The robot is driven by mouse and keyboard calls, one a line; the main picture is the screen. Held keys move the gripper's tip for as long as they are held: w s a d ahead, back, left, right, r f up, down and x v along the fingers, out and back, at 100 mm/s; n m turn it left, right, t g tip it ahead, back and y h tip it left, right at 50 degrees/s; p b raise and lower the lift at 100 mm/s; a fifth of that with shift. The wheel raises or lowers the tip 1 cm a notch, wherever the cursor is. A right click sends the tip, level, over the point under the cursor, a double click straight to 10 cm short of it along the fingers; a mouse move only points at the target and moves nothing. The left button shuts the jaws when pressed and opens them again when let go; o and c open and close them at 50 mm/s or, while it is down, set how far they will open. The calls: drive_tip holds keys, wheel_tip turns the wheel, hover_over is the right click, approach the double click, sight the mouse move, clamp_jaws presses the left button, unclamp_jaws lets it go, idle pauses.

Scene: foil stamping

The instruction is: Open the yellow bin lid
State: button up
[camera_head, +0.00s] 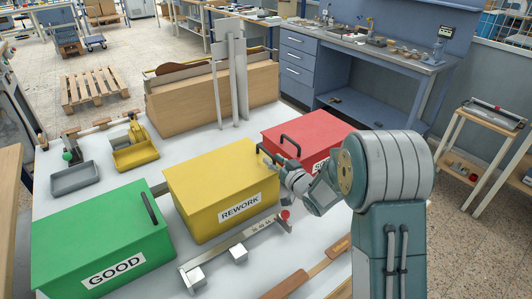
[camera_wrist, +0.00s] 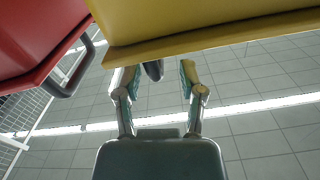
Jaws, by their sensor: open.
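The yellow bin (camera_head: 212,195), labelled REWORK, stands on the white table with its yellow lid (camera_head: 215,168) down. My gripper (camera_head: 270,164) is at the lid's right edge in the head view, reaching in from the right. In the wrist view the yellow lid (camera_wrist: 215,35) fills the top. My gripper (camera_wrist: 158,75) is open there, and the end of the dark lid handle (camera_wrist: 153,70) shows between the two fingers, nearer the left one. Whether either finger touches the handle I cannot tell.
A red bin (camera_head: 300,132) with a dark handle stands close behind my gripper; it also shows at left in the wrist view (camera_wrist: 35,40). A green bin (camera_head: 100,235) labelled GOOD is at left. A ruler-like bar (camera_head: 245,240) lies in front.

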sight(270, 154)
drive_tip(key=x, duration=0.3)
drive_tip(key=shift+w+d, duration=0.2)
drive_tip(key=shift+w, duration=0.1)
drive_tip(key=shift+w+a, duration=0.15)
drive_tip(key=shift+w, duration=0.05)
drive_tip(key=shift+a, duration=0.4)
drive_tip(key=shift+d, duration=0.2)
clamp_jaws()
